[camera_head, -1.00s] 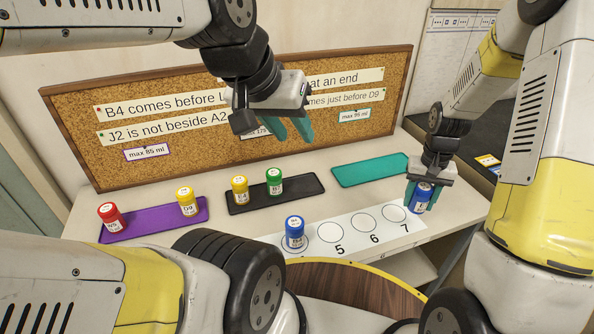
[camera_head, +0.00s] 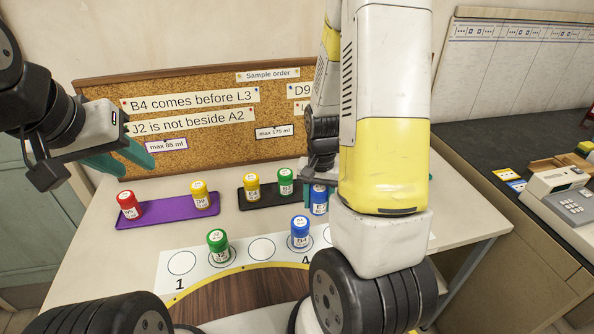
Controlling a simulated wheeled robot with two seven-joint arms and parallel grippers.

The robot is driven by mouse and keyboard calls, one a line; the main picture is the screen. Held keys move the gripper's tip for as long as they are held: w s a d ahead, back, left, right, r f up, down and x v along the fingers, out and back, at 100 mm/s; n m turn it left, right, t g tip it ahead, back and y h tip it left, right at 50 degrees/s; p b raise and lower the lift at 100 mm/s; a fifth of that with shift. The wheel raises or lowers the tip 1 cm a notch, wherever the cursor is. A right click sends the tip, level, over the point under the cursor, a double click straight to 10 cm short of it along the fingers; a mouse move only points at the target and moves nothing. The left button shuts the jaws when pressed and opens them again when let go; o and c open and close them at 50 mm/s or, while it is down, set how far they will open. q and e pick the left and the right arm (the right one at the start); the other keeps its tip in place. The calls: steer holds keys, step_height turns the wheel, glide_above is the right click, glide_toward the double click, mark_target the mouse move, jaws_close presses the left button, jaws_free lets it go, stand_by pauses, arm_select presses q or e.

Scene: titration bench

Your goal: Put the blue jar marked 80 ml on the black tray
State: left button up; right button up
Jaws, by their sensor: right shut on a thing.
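My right gripper (camera_head: 320,176) is shut on a blue jar (camera_head: 319,203) by its cap. It holds the jar at the right end of the black tray (camera_head: 270,203); I cannot tell whether the jar touches the tray. The held jar's volume marking is too small to read. A yellow-capped jar (camera_head: 252,189) and a green-capped jar (camera_head: 285,182) stand on the black tray. Another blue jar (camera_head: 300,233) stands on the white numbered strip. My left gripper (camera_head: 124,160) is open and empty above the table's left side.
A purple tray (camera_head: 165,212) at left bears a red-capped jar (camera_head: 129,206) and a yellow-capped jar (camera_head: 200,196). A green-capped jar (camera_head: 217,246) stands on the white strip (camera_head: 240,262). A corkboard (camera_head: 200,158) stands behind. My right arm hides the right side.

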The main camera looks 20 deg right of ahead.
steer(key=w+d, duration=0.1)
steer(key=w, duration=0.3)
steer(key=w+d+f, duration=0.1)
steer(key=w+d, duration=0.1)
steer(key=w, duration=0.3)
steer(key=w+d, duration=0.2)
steer(key=w, duration=0.3)
steer(key=shift+w+f, duration=0.2)
steer(key=shift+f, duration=0.05)
steer(key=shift+w+f, duration=0.15)
steer(key=shift+f, duration=1.6)
steer(key=shift+f, duration=0.1)
steer(key=o, duration=1.4)
steer(key=shift+o, duration=0.2)
